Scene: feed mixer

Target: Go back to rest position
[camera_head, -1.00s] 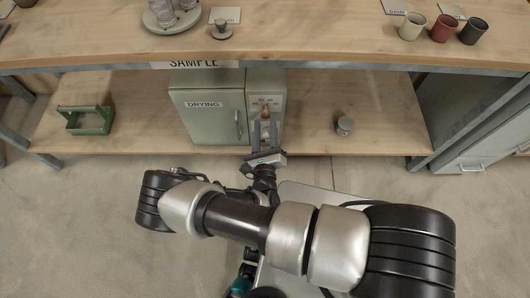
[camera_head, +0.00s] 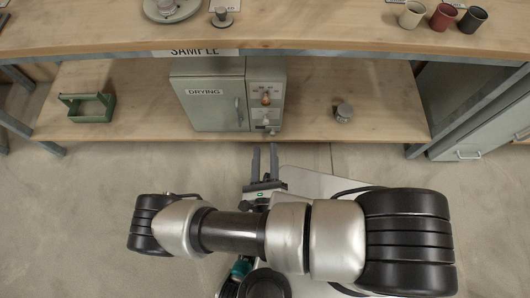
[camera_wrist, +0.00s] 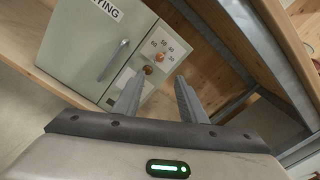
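My gripper (camera_head: 264,163) is in front of the lower shelf, over the floor, with its two fingers apart and nothing between them. In the wrist view my gripper (camera_wrist: 158,100) also shows open and empty. The green-grey drying oven (camera_head: 213,104) stands on the lower shelf beyond the fingers, with its door shut. Its control panel (camera_head: 266,96) has an orange-brown knob and a second knob below. The oven also fills the upper left of the wrist view (camera_wrist: 85,45).
A workbench top (camera_head: 320,30) overhangs the lower shelf (camera_head: 380,110). A green caddy (camera_head: 90,107) and a small metal jar (camera_head: 343,113) stand on the shelf. Several cups and a round plate (camera_head: 172,10) are on top. A grey cabinet (camera_head: 470,145) is at right. The floor in front is clear.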

